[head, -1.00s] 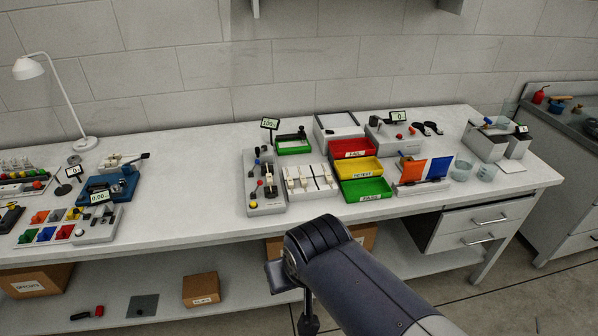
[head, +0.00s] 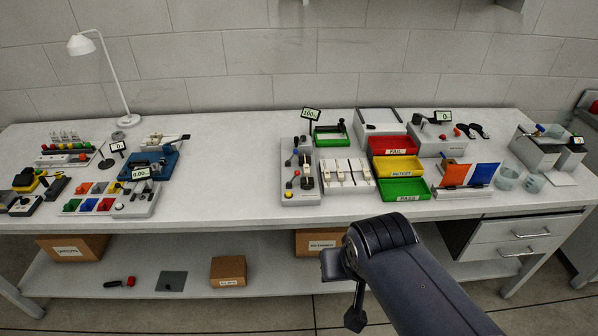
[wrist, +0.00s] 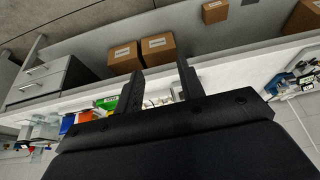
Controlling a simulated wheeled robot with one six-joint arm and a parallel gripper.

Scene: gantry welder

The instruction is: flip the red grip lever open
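A grey lever panel (head: 300,180) stands upright-levered on the bench near the middle, with small dark, red and yellow knobs. A small red knob (head: 297,173) shows on it. I cannot tell whether this is the red grip lever, or which way that lever lies; it is too small in the head view. My gripper (wrist: 160,68) is open and empty in the wrist view, its two dark fingers apart. In the head view my arm is in front of the bench, well away from the panel, and the fingers are not clear.
Red (head: 393,146), yellow (head: 401,166) and green (head: 404,188) trays sit right of the panel. A blue fixture (head: 150,165) and coloured blocks stand to the left. Bench between the groups is clear.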

